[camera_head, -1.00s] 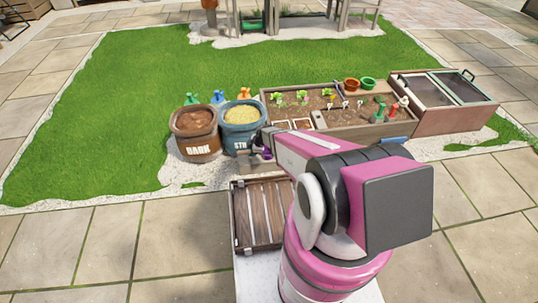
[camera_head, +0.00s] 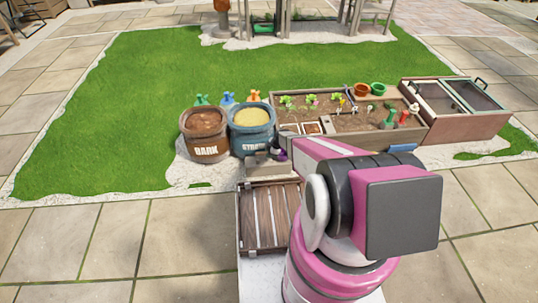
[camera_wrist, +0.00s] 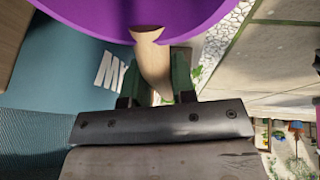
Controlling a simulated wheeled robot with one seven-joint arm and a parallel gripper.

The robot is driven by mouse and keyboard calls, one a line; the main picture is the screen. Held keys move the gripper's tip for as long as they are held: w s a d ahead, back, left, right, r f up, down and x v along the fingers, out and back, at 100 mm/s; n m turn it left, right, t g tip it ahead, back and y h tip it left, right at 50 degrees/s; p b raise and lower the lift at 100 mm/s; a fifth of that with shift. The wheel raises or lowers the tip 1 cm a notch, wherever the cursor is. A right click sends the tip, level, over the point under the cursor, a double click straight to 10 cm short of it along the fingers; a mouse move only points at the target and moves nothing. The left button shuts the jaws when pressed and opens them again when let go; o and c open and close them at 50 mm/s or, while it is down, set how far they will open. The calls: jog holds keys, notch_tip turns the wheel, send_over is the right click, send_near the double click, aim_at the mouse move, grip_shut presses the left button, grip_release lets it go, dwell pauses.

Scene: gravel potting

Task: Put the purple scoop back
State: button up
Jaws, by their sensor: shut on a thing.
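The purple scoop fills the top of the wrist view (camera_wrist: 130,15), with its wooden handle (camera_wrist: 153,70) pointing down. My gripper (camera_wrist: 155,88) is shut on this handle, with a green finger on either side. In the head view, my gripper (camera_head: 266,165) is low in front of the blue straw bag (camera_head: 251,141). A small purple part of the scoop (camera_head: 281,154) shows at its right. The bag also shows close by at the left of the wrist view (camera_wrist: 60,70). Whether the scoop touches the bag cannot be told.
A brown bark bag (camera_head: 205,150) stands left of the straw bag. A planter box (camera_head: 370,136) with seedlings is to the right, with a lidded wooden box (camera_head: 470,128) beyond it. A slatted wooden crate (camera_head: 240,225) lies in front.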

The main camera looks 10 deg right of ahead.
jog(key=shift+f, duration=0.35)
jog(key=shift+f, duration=0.15)
jog(key=o, duration=0.9)
jog(key=v, duration=1.3)
jog(key=s+r+m+h, duration=0.1)
jog(key=s+r+m, duration=0.5)
jog(key=r, duration=0.4)
jog(key=s+d+r+m+g+h, duration=0.1)
jog(key=s+r+m+h, duration=0.1)
jog(key=s+r+m, duration=0.4)
jog(key=s+r+m+g+h, duration=0.1)
jog(key=s+r+m, duration=0.5)
jog(key=s+r, duration=0.4)
jog(key=shift+d+r+h, duration=0.2)
jog(key=shift+r, duration=0.75)
jog(key=shift+d+r+h, duration=0.15)
jog(key=shift+r+h, duration=0.05)
jog(key=shift+r, duration=0.7)
